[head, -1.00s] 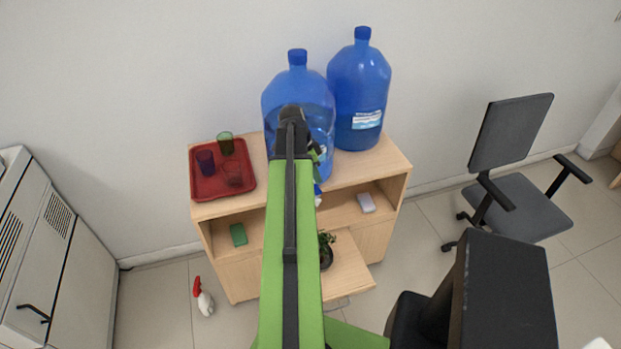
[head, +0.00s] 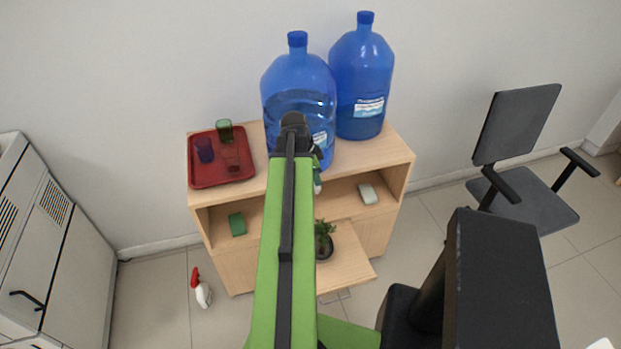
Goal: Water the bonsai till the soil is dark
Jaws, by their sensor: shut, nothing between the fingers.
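The bonsai (head: 321,229) is a small green plant in a dark round pot (head: 325,248) on the pull-out board of the wooden cabinet. My green arm covers its left side, and the soil's shade cannot be made out. My gripper (head: 316,155) is at the far end of the arm, in front of the nearer blue water bottle and above and behind the bonsai in the picture. It is shut and empty, mostly hidden by the dark wrist. A small pale object (head: 317,182) shows just below it, partly hidden; I cannot tell what it is.
Two large blue bottles (head: 361,75) and a red tray (head: 222,178) with several cups stand on the cabinet top. A green block (head: 237,224) and a pale block (head: 368,193) lie on its shelf. The pull-out board (head: 349,266) is clear right of the pot.

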